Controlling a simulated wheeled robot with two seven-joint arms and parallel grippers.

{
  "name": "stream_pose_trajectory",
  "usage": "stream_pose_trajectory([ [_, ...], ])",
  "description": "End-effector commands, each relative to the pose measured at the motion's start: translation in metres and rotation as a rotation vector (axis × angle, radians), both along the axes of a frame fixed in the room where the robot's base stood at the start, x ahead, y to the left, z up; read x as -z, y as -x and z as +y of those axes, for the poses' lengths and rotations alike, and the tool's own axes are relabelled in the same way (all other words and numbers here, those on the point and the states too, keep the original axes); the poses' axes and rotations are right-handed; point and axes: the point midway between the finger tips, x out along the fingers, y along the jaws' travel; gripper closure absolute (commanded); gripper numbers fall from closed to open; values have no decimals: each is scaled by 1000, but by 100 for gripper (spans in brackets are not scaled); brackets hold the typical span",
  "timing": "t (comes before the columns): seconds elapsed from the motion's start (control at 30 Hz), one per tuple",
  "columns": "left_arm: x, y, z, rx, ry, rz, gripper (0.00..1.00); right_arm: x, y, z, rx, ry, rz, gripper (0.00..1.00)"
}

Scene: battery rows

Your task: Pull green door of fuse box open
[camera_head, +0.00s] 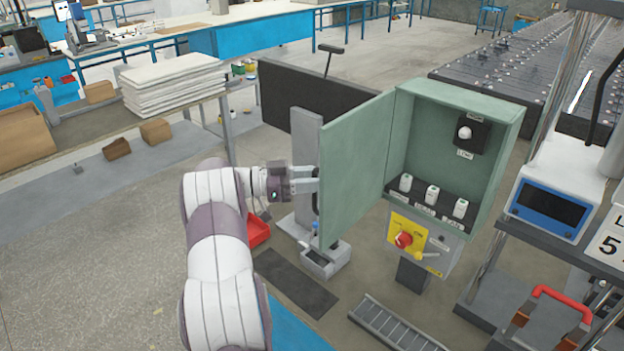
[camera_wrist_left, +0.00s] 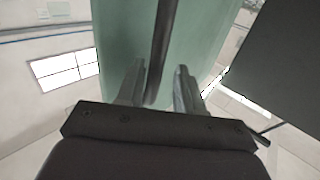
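In the left wrist view the dark handle bar (camera_wrist_left: 160,50) runs between the two fingers of my left gripper (camera_wrist_left: 160,88). The fingers stand apart, with a visible gap on the right side of the bar. The door's green face (camera_wrist_left: 125,40) fills the space behind. My right gripper is not in view.
Below the box is a panel with a red knob on yellow (camera_head: 403,239). A grey post (camera_head: 305,150) and a dark panel (camera_head: 285,90) stand behind the door. A red bin (camera_head: 257,231) lies near my left arm. A shelf with a blue-white meter (camera_head: 552,203) is at right.

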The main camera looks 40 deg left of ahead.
Motion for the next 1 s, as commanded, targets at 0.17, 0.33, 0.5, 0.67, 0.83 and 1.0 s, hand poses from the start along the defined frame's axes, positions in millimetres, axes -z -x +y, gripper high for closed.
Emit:
stream_pose_trajectory([
  [0.17,1,0,0,-1,1,2,65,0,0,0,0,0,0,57],
  [0.33,4,5,5,-2,1,2,65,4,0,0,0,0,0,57],
  [0.5,8,31,32,-6,-1,1,65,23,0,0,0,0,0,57],
  [0.67,7,62,63,-4,-1,1,65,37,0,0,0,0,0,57],
  [0.83,4,83,83,-1,0,1,65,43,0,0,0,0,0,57],
  [1.0,1,90,89,1,1,2,65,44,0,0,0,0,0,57],
])
